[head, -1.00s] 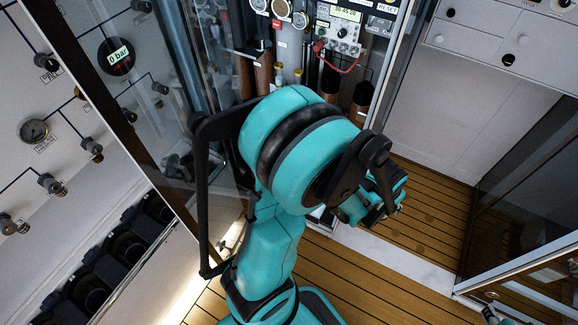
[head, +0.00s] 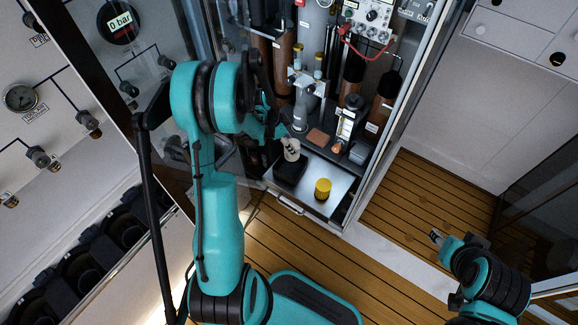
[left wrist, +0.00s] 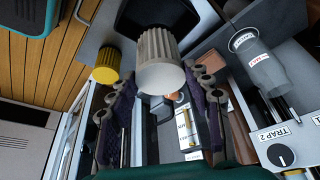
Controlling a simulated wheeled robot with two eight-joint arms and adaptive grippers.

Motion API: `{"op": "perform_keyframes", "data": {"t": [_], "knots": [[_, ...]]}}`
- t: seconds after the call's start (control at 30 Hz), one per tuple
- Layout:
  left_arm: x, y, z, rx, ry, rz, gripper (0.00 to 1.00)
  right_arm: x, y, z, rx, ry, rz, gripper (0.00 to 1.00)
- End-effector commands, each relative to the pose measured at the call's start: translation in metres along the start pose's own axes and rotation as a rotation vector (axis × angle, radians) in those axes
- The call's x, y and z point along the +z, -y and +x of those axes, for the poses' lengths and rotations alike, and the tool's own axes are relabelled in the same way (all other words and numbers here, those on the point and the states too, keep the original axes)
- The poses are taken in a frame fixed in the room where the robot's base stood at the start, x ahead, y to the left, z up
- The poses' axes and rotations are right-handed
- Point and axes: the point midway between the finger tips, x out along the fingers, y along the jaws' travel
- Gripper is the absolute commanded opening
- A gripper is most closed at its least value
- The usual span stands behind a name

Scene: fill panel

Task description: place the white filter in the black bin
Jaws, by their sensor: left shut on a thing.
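The white filter (head: 291,151), a pale ribbed cylinder, is held by my left gripper (head: 283,141) over the black bin (head: 289,175). In the left wrist view the filter (left wrist: 160,66) sits between the fingers of my left gripper (left wrist: 157,92), and the dark bin (left wrist: 188,18) shows behind it. The filter appears above the bin; I cannot tell whether they touch. The bin stands on the left part of a metal drawer tray (head: 338,183). My right gripper (head: 438,237) is low at the right, away from these things; its jaw opening is unclear.
A yellow-capped part (head: 322,188) stands on the tray right of the bin, also in the left wrist view (left wrist: 106,66). Behind are cabinet columns and a clear cylinder (head: 348,122). A glass door (head: 155,120) is at the left. Wooden floor (head: 415,205) is clear at the right.

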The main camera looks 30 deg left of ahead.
Motion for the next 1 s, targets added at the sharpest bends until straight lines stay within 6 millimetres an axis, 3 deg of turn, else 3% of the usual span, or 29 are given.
{"op": "perform_keyframes", "data": {"t": [0.33,0.7,1.0], "knots": [[0.026,0.006,0.051,0.013,0.001,0.033,0.04,0.016,0.000,0.022,0.000,0.000,0.000,0.40],[0.043,0.006,0.094,0.012,0.002,0.032,0.04,0.027,0.000,0.039,0.000,0.000,0.000,0.40],[0.044,0.006,0.095,0.012,0.002,0.032,0.04,0.026,0.000,0.037,0.000,0.000,0.000,0.40]]}}
